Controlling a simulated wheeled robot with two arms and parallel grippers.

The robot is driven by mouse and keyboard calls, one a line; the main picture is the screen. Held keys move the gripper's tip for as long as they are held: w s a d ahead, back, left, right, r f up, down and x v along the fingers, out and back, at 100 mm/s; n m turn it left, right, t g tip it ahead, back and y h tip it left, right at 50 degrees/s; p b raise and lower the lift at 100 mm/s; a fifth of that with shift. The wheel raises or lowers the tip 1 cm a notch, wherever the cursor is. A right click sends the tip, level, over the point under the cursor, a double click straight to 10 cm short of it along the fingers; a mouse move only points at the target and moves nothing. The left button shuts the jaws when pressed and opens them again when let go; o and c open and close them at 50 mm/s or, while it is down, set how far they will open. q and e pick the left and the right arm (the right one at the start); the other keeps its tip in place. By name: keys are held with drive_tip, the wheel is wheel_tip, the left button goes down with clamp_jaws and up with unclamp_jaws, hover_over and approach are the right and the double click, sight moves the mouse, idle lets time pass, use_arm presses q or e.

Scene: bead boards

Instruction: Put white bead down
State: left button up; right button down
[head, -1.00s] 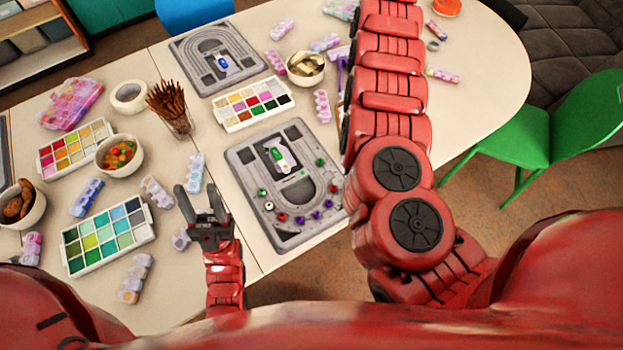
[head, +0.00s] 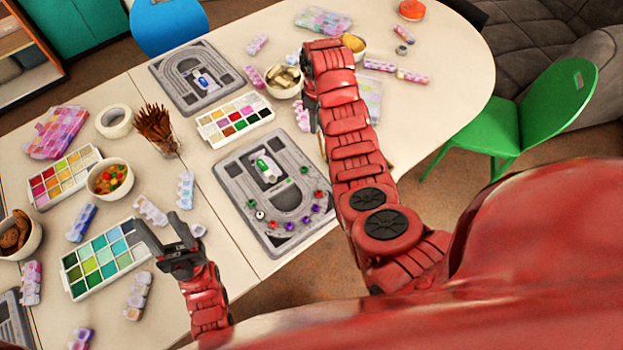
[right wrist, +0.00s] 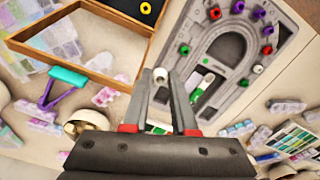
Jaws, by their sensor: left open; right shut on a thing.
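My right gripper (right wrist: 161,80) is shut on a small white bead (right wrist: 160,74), held between its fingertips in the right wrist view. In that view it is beside the grey bead board (right wrist: 222,100), left of the board's edge. The same board (head: 232,183) lies on the table in the head view, with green, red and purple beads along its lower and right edges. Another white bead (head: 260,215) rests on it and shows in the right wrist view (right wrist: 258,69). My left gripper (head: 160,235) is open and empty over the table at left.
A wooden-rimmed tray (right wrist: 70,10) with a dark floor and a yellow bead (right wrist: 146,8) lies beside the right gripper. A second bead board (head: 165,95), paint palettes (head: 218,138), a pencil cup (head: 165,143) and bowls (head: 90,185) crowd the table.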

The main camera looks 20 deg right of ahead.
drive_tip(key=s+a+f+n+p, duration=0.1)
drive_tip(key=s+a+f+n, duration=0.1)
drive_tip(key=s, duration=0.5)
drive_tip(key=s+a+f+n+p, duration=0.2)
drive_tip(key=s+a+f+n, duration=0.1)
drive_tip(key=s, duration=0.5)
drive_tip(key=s+a+f+n+p, duration=0.2)
drive_tip(key=s+f, duration=0.3)
drive_tip(key=s, duration=0.3)
drive_tip(key=shift+s+a+n, duration=0.1)
drive_tip(key=shift+a+n, duration=0.2)
drive_tip(key=shift+a, duration=0.15)
drive_tip(key=b, duration=0.6)
hover_over(314, 182)
drive_tip(key=s+a, duration=0.1)
drive_tip(key=s, duration=0.1)
drive_tip(key=shift+s+f, duration=0.15)
drive_tip(key=shift+f, duration=0.7)
drive_tip(key=shift+w+d+r+p, duration=0.15)
drive_tip(key=shift+w+r+p, duration=0.2)
drive_tip(key=shift+w+p, duration=0.1)
drive_tip(key=shift+w+d+f, duration=0.1)
drive_tip(key=shift+w+d, duration=0.15)
drive_tip(key=shift+w, duration=0.45)
drive_tip(key=shift+f+p, duration=0.6)
drive_tip(key=shift+p, duration=0.3)
drive_tip(key=shift+f+p, duration=0.55)
drive_tip(key=shift+f, duration=0.7)
